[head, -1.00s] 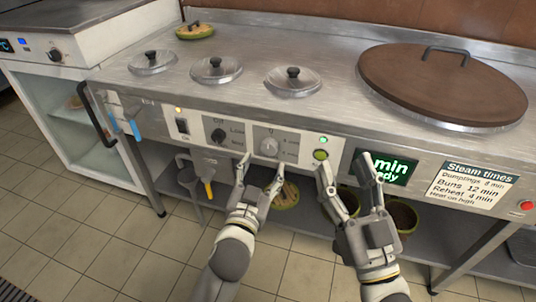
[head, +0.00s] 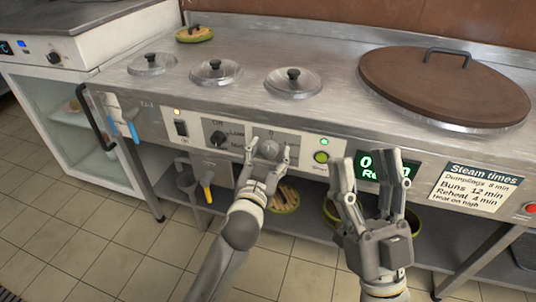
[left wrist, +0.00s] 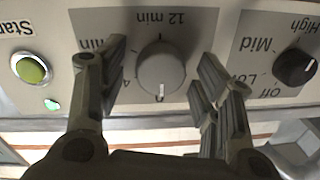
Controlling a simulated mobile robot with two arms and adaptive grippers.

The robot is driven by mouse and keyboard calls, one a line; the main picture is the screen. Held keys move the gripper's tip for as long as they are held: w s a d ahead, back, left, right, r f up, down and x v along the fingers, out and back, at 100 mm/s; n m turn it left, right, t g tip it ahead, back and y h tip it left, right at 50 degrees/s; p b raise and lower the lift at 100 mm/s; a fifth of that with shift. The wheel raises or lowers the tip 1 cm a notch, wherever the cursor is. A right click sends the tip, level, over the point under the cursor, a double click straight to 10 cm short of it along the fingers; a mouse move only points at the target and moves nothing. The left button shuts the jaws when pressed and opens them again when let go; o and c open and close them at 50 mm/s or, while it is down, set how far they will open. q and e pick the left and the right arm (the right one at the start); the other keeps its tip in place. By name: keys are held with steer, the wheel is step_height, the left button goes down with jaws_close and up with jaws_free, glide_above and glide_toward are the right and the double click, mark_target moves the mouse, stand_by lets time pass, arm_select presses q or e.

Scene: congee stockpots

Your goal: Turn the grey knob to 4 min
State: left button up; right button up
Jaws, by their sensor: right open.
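The grey knob (head: 268,149) is on the white panel at the front of the steamer counter. In the left wrist view, which is upside down, the knob (left wrist: 162,70) has its white mark at the picture's bottom edge, on the 0 side; "12 min" is printed opposite. My left gripper (head: 267,157) is open, with its fingers on either side of the knob and gaps showing between them and it. My right gripper (head: 370,168) is open and empty in front of the green display (head: 368,162), hiding part of its text.
A black knob (head: 218,138) sits left of the grey one, and a green Start button (head: 321,157) to its right. A lower shelf (head: 305,222) with bowls lies below. A big brown lid (head: 440,85) is on the counter.

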arm_select(q)
steer(key=c, duration=0.8)
steer(key=shift+c, duration=0.2)
steer(key=m+p, duration=0.2)
steer(key=m, duration=0.2)
steer(key=shift+p, duration=0.3)
steer(key=m+p, duration=0.1)
steer(key=m, duration=0.4)
steer(key=shift+t, duration=0.3)
steer(key=shift+f+m+h+p, duration=0.1)
steer(key=shift+m+h+p, duration=0.35)
steer(key=shift+m, duration=1.25)
arm_select(e)
steer(key=w+f+g+h, duration=0.2)
steer(key=f+g, duration=0.4)
steer(key=f, duration=0.3)
steer(key=w+d+f+g+h, duration=0.1)
steer(key=w+f+g+h, duration=0.1)
steer(key=f+g, duration=0.4)
steer(key=shift+w+d+f, duration=0.15)
steer(key=shift+w+f, duration=0.25)
steer(key=shift+f, duration=1.2)
arm_select(q)
steer(key=o, duration=1)
